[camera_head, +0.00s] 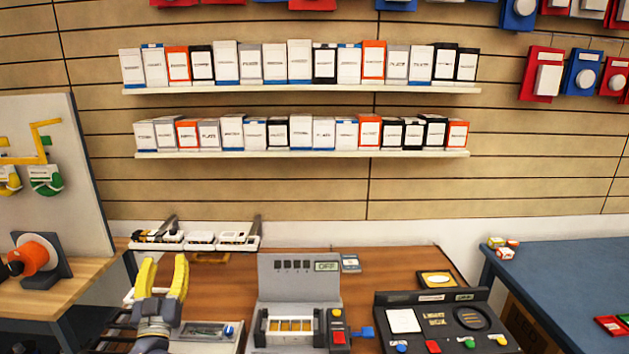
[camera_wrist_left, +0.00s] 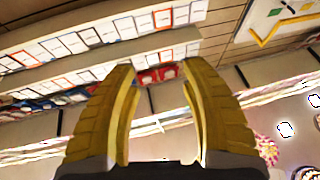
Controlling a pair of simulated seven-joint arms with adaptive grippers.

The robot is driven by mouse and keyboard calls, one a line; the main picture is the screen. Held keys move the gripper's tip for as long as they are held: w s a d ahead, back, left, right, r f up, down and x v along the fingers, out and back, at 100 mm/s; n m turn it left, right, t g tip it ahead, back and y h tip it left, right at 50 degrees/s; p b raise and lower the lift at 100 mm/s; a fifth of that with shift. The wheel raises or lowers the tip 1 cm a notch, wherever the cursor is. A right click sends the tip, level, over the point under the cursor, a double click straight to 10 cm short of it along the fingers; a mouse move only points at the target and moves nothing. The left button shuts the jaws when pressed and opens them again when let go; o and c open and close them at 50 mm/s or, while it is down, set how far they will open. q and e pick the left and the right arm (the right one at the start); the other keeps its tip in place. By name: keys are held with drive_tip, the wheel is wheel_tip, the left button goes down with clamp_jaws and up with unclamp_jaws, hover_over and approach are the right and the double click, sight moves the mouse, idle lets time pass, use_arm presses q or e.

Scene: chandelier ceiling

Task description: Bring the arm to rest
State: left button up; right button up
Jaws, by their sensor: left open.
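My left gripper (camera_head: 162,277) shows at the lower left of the head view, its two yellow fingers pointing up and apart over the left part of the wooden table (camera_head: 385,262). In the left wrist view the same gripper (camera_wrist_left: 158,95) is open, with nothing between its fingers. That view looks past the fingers at the wall and the shelves. My right gripper is in neither view.
A grey device with a display (camera_head: 300,270) stands at the table's middle. A black panel with buttons (camera_head: 455,335) is right of it. White trays (camera_head: 200,243) sit behind my left gripper. A blue table (camera_head: 570,285) is at the right. Boxes fill two wall shelves (camera_head: 300,154).

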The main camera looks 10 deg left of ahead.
use_arm(q)
drive_tip(key=s+d+f+m+g+h, duration=0.35)
drive_tip(key=s+d+f, duration=0.2)
drive_tip(key=f, duration=0.55)
drive_tip(key=s+d+f+m+g+h, duration=0.2)
drive_tip(key=s+d+f+m+g, duration=0.3)
drive_tip(key=f, duration=0.6)
drive_tip(key=s+d+f+m+g+y, duration=0.1)
drive_tip(key=s+f+g, duration=0.3)
drive_tip(key=s, duration=0.6)
drive_tip(key=s+d+f+m+g+y, duration=0.15)
drive_tip(key=s+f, duration=0.35)
drive_tip(key=s, duration=0.5)
drive_tip(key=s+d+f+g+h, duration=0.1)
drive_tip(key=d+f+g+h, duration=0.15)
drive_tip(key=f, duration=1.25)
drive_tip(key=s+d+f+g+h, duration=0.1)
drive_tip(key=d+f, duration=0.2)
drive_tip(key=f, duration=1.3)
drive_tip(key=s+f+n+g+h, duration=0.1)
drive_tip(key=s+f+n+g, duration=0.1)
drive_tip(key=s+f, duration=1.8)
drive_tip(key=shift+s+d+f+n+g, duration=0.3)
drive_tip(key=shift+s+n, duration=0.4)
drive_tip(key=shift+s, duration=0.45)
